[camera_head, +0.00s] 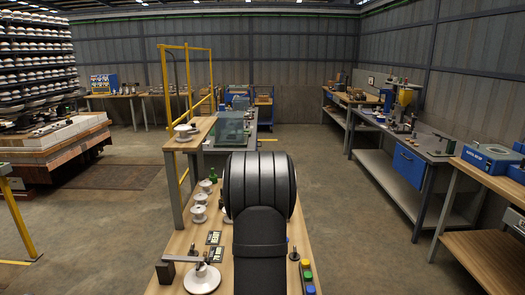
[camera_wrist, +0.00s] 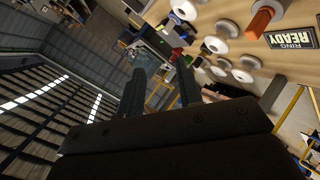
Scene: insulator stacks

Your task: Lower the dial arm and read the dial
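What looks like the dial arm, a thin grey bar (camera_head: 188,260), runs from a black block (camera_head: 165,272) at the bench's front left in the head view. It reaches over a white disc-shaped insulator (camera_head: 202,282); I cannot tell whether it touches it. No dial face can be made out. My gripper (camera_wrist: 160,85) shows in the wrist view with its two dark fingers apart and nothing seen between them. In the head view my own arm hides the gripper and the middle of the bench.
Two small black signs stand on the wooden bench (camera_head: 180,245); one reads "RING READY" in the wrist view (camera_wrist: 291,38). Several white insulators (camera_head: 199,213) and a green bottle (camera_head: 213,175) stand behind. Coloured buttons (camera_head: 309,278) line the right edge. A raised shelf (camera_head: 190,140) stands at the back left.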

